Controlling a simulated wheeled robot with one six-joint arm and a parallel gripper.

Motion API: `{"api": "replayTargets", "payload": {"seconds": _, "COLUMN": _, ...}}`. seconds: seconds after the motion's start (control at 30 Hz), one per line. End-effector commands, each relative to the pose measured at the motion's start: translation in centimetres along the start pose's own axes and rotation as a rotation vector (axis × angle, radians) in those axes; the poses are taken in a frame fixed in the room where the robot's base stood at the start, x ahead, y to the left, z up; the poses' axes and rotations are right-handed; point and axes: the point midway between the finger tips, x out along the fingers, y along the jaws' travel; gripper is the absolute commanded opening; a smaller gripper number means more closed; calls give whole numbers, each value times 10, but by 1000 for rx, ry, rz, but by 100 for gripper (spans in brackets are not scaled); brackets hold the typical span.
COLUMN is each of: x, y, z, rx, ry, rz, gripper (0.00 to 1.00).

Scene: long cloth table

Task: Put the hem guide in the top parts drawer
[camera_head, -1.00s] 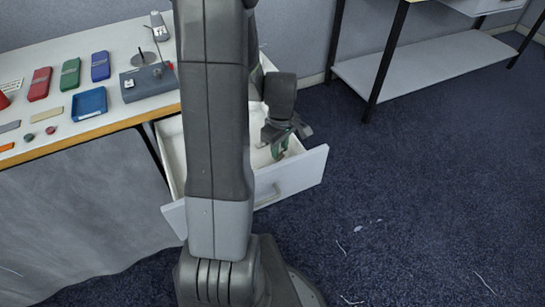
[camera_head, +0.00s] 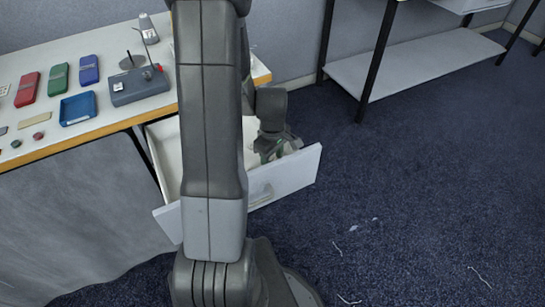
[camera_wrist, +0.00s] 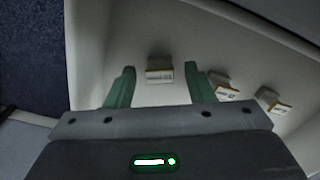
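The open white drawer (camera_head: 296,174) sticks out below the table's right end, partly hidden behind my arm. My gripper (camera_head: 272,156) is over and partly inside it, pointing down. In the wrist view my gripper (camera_wrist: 160,68) has its two green fingers spread apart. A small pale box with a printed label (camera_wrist: 159,76) lies in the drawer (camera_wrist: 150,35), in line with the gap between the fingertips, with no clear contact. Two similar labelled boxes (camera_wrist: 226,91) (camera_wrist: 271,99) lie to the right. I cannot tell which thing, if any, is the hem guide.
The table (camera_head: 110,118) holds red, green and blue cases (camera_head: 58,79), a blue tray (camera_head: 78,108), a grey device (camera_head: 140,86) and small flat pieces. A dark-legged shelf (camera_head: 420,65) stands at the back right. The blue floor to the right is mostly clear.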

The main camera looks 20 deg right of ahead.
Motion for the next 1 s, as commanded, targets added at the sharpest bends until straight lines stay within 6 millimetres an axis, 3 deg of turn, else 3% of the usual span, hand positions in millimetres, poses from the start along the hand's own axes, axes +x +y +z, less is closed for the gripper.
{"api": "replayTargets", "payload": {"seconds": 0.27, "x": -8, "y": 0, "z": 0, "rx": 0, "ry": 1, "rz": 1, "gripper": 49}}
{"api": "replayTargets", "payload": {"seconds": 0.7, "x": -95, "y": 1, "z": 0, "rx": 0, "ry": 3, "rz": 4, "gripper": 49}}
{"api": "replayTargets", "payload": {"seconds": 1.0, "x": -123, "y": 0, "z": 0, "rx": 0, "ry": 1, "rz": 1, "gripper": 49}}
